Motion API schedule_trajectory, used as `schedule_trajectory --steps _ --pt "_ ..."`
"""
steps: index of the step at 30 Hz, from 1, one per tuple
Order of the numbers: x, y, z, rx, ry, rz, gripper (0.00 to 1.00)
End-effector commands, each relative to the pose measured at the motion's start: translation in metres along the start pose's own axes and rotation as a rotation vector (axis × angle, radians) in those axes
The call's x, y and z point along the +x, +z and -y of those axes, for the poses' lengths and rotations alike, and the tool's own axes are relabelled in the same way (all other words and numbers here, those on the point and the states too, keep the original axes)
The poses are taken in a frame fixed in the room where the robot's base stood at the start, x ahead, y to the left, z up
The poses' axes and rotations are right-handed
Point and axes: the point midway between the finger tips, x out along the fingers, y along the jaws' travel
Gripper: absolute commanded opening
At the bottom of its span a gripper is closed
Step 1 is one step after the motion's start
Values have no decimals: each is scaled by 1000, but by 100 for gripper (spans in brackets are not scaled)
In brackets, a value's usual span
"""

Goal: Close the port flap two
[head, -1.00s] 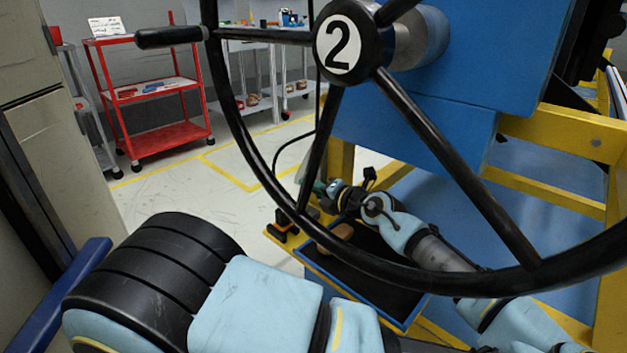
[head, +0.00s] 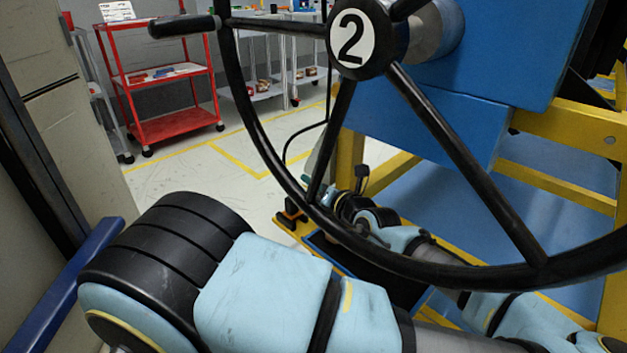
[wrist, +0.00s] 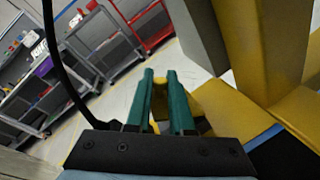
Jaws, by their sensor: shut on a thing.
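My gripper (head: 327,190) is low behind the large black handwheel (head: 268,150), partly hidden by its rim and spoke. In the wrist view, my two green fingers (wrist: 160,76) are shut on a narrow yellow-tan piece (wrist: 160,104). I cannot tell what this piece belongs to. The handwheel has a "2" on its hub (head: 352,38) and stands in front of a blue panel (head: 440,125). I cannot make out a port flap in either view.
A yellow frame (head: 575,135) runs along the right and below the panel. It also shows close to my fingers in the wrist view (wrist: 238,110). A black cable (wrist: 55,60) hangs at the left there. A red cart (head: 170,100) stands behind open floor.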

Motion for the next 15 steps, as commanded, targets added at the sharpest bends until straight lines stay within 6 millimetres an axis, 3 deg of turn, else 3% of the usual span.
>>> schedule_trajectory --steps 9,10,15 --pt "0 -2 1 2 -2 -4 0" --pt "0 -2 1 2 -2 -4 21" --pt "0 -1 1 2 -2 -3 41"
